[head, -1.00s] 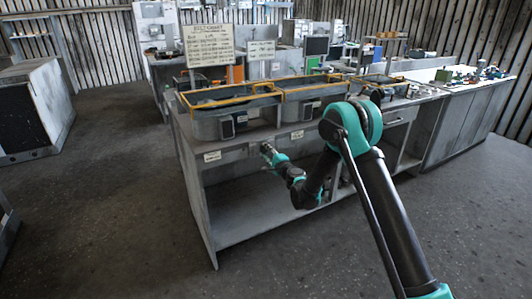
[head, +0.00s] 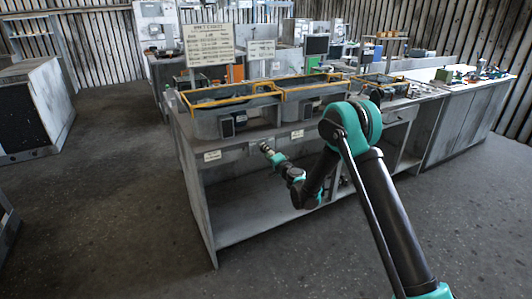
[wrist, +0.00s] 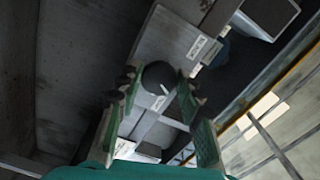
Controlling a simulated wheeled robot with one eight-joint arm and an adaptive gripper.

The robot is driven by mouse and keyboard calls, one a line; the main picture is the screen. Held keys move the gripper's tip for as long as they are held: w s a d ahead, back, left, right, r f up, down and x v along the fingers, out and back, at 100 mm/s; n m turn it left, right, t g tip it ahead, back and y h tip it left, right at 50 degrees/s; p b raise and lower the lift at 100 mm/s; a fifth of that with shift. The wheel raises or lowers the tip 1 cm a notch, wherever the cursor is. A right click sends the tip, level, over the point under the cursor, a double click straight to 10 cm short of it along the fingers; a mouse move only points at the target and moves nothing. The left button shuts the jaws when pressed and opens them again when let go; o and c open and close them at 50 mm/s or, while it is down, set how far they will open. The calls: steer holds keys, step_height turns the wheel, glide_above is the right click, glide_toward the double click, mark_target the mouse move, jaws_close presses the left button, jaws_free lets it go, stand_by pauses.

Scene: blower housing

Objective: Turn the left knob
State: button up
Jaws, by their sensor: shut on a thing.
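A dark round knob (wrist: 158,76) sits on the bench's grey front panel in the wrist view, with a thin pale line on its face. My gripper (wrist: 157,86) has its two green fingers on either side of the knob, shut on it. In the head view my gripper (head: 265,148) reaches the front panel below the two yellow-rimmed bins. The knob is hidden there behind the gripper, and I cannot make out any other knob.
White labels stand on the panel to the left (head: 212,155) and right (head: 297,134) of my gripper. The left bin (head: 212,123) and right bin (head: 292,108) stand above. An open shelf (head: 245,220) lies below, and the floor at left is clear.

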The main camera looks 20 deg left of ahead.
steer(key=shift+s, duration=0.1)
steer(key=o, duration=1.2)
steer(key=shift+c, duration=0.2)
steer(key=v, duration=0.7)
steer(key=shift+d, duration=0.2)
steer(key=shift+s, duration=0.1)
